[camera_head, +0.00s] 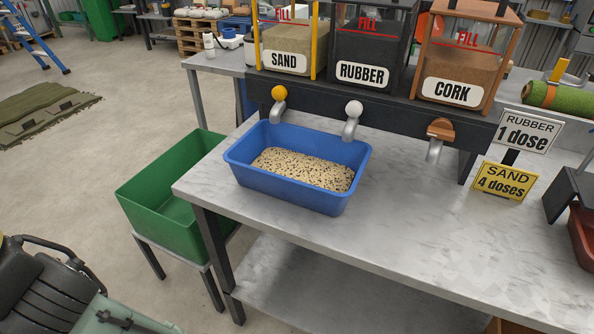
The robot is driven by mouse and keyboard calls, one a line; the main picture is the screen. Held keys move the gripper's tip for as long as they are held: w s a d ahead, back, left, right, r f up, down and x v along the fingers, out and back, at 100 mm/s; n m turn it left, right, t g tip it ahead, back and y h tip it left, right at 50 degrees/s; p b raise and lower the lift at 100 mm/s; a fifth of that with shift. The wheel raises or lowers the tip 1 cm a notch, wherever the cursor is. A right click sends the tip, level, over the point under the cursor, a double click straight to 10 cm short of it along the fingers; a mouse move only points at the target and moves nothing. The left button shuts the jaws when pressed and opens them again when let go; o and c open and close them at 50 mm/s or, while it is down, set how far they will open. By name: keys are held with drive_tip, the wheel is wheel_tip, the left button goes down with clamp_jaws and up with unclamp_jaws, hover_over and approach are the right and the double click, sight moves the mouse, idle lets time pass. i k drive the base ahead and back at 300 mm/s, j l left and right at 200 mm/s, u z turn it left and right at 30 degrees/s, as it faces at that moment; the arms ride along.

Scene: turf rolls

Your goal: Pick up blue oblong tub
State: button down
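The blue oblong tub (285,194) stands upright on the grey marbled worktop (420,245), near its left end. It holds a layer of pale granules with dark specks. The sand spout with a yellow knob and the rubber spout with a white knob hang over its far side. My gripper is not clearly visible. A dark and grey-green jointed shape at the lower left may be part of my arm, but I cannot tell.
A dispenser rack carries the sand (290,45), rubber (365,60) and cork (455,75) bins behind the tub. A green bin (165,215) stands left of the worktop. Two dose signs, rubber (527,132) and sand (505,181), stand right. The worktop's front middle is clear.

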sight(314, 170)
drive_tip(key=k+l+u, duration=0.4)
drive_tip(key=k+l, duration=0.15)
drive_tip(key=k, duration=0.3)
